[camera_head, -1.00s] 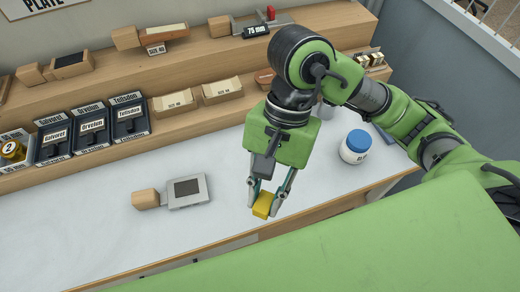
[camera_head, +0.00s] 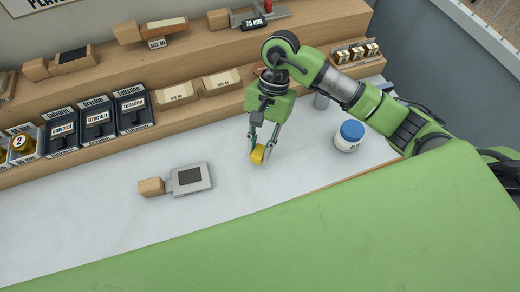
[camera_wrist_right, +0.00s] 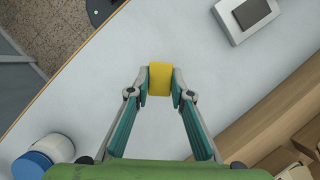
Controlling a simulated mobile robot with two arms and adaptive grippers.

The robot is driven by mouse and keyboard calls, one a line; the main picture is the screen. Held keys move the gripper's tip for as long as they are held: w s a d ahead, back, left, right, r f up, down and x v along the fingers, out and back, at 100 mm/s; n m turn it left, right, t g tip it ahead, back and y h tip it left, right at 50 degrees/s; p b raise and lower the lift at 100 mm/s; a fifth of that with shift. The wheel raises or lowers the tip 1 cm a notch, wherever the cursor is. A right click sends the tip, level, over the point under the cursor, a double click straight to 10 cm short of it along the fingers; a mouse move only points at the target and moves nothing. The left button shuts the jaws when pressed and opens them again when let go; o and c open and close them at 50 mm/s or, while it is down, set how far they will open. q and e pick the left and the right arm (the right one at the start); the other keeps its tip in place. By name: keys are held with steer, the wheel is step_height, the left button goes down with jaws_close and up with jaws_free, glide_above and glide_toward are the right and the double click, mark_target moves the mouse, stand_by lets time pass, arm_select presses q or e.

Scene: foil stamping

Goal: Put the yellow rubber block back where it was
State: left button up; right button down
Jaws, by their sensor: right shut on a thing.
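The yellow rubber block (camera_head: 258,155) is held between the fingertips of my right gripper (camera_head: 262,147). In the right wrist view the block (camera_wrist_right: 160,79) sits between both fingertips of the gripper (camera_wrist_right: 161,86), over the white worktop. Whether it touches the worktop I cannot tell. My left gripper is not in view.
A metal plate tool with a wooden handle (camera_head: 151,187) lies on the worktop (camera_head: 100,230) to the left. A white jar with a blue lid (camera_head: 349,136) stands to the right. Stepped wooden shelves (camera_head: 215,55) with labelled boxes run along the back. The worktop between is clear.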

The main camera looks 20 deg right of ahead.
mark_target(260, 153)
step_height(260, 153, down, 3)
steer(key=shift+w+p, duration=0.1)
steer(key=shift+p, duration=0.85)
steer(key=shift+f, duration=0.15)
steer(key=shift+f, duration=0.1)
steer(key=shift+f+b, duration=0.15)
steer(key=shift+b, duration=0.2)
steer(key=c, duration=1.8)
jaws_free()
steer(key=shift+r, duration=0.2)
